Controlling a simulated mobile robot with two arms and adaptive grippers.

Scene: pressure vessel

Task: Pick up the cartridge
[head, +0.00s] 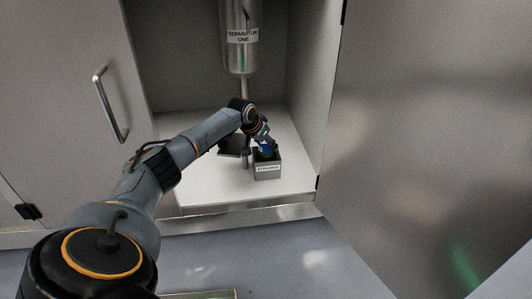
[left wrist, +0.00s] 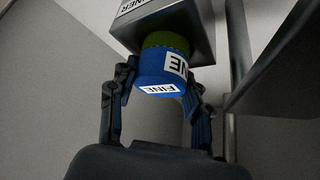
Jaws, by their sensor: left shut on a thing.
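The cartridge (left wrist: 165,72) is blue with white "FINE" labels and has a green part beyond the blue. In the head view the cartridge (head: 265,149) is small and partly hidden by my gripper, at the open top of a grey box (head: 268,169) labelled "STRAINER". In the left wrist view the green end is at the box (left wrist: 190,30); how deep it sits I cannot tell. My left gripper (head: 266,143) reaches down over the box from the left. In the left wrist view its fingers (left wrist: 160,85) are on both sides of the blue part, shut on it. My right gripper is not in view.
A steel vessel (head: 240,40) labelled "SEPARATOR ONE" hangs above the white cabinet floor (head: 210,190). A dark piece (head: 231,148) stands left of the box. The cabinet walls are close on both sides. A door with a handle (head: 110,105) is at left.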

